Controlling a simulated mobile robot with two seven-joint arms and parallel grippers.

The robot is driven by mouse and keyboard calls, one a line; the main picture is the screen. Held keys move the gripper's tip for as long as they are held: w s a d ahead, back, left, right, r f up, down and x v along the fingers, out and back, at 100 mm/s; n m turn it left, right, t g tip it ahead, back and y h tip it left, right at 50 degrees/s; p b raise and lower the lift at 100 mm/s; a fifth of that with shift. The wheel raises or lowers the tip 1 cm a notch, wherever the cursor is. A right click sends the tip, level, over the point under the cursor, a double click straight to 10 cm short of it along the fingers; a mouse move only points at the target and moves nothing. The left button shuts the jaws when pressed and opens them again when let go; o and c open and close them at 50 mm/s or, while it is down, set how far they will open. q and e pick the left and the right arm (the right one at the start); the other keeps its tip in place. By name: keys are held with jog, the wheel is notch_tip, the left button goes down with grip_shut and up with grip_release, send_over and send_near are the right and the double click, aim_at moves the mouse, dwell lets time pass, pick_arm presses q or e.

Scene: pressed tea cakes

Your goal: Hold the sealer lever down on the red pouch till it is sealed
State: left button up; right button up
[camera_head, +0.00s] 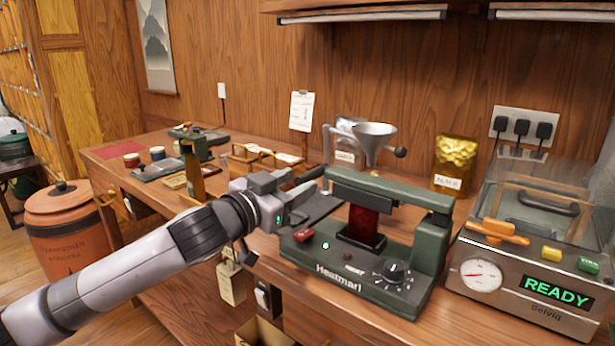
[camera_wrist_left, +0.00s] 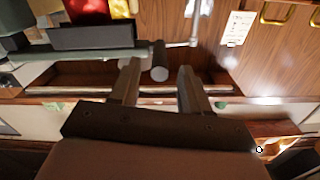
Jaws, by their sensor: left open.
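The green heat sealer (camera_head: 335,270) stands on the bench, a green light lit on its front. Its lever (camera_head: 395,190) is a long green bar over the base, roughly level. The red pouch (camera_head: 363,224) stands upright under the lever, its top at the bar. My left gripper (camera_head: 303,186) is open at the lever's left end. In the left wrist view, the lever's dark rounded handle end (camera_wrist_left: 158,60) lies between the tips of the open fingers (camera_wrist_left: 160,80); contact cannot be told. My right gripper is not in view.
A steel vacuum machine (camera_head: 470,275) showing READY stands close to the sealer's right. A funnel (camera_head: 374,135) on a stand and a gold pouch (camera_head: 455,160) are behind. A terracotta bin (camera_head: 70,235) stands at far left.

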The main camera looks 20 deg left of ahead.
aim_at(306, 178)
pick_arm(q)
jog(key=shift+x, duration=1.9)
grip_shut()
